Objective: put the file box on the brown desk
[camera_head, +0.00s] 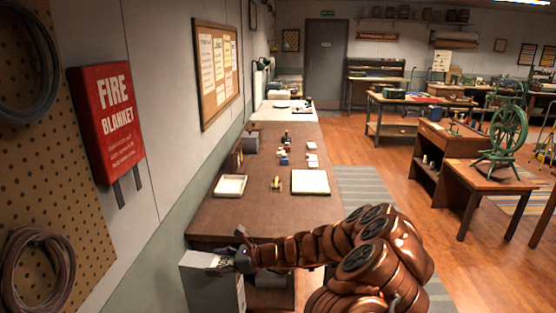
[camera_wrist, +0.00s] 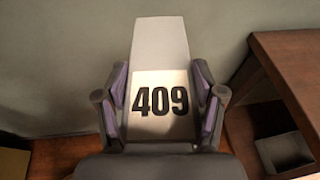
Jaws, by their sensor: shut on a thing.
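The file box (camera_head: 212,285) is a pale grey upright box at the near left end of the brown desk (camera_head: 245,215). My gripper (camera_head: 240,262) is shut on the file box, its arm reaching in from the right. In the wrist view, the two fingers of my gripper (camera_wrist: 161,88) flank the file box (camera_wrist: 160,45), which bears a white label reading 409. The box top looks lower than the desk top, and its bottom is cut off. I cannot tell whether it touches the floor. The desk corner (camera_wrist: 285,50) shows at the right of the wrist view.
On the desk lie a shallow white tray (camera_head: 230,187), a white sheet (camera_head: 310,182), a small yellow item (camera_head: 276,184) and several small things farther back. Bare desktop shows at the near end. A wall stands close on the left, with a red fire blanket box (camera_head: 106,118).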

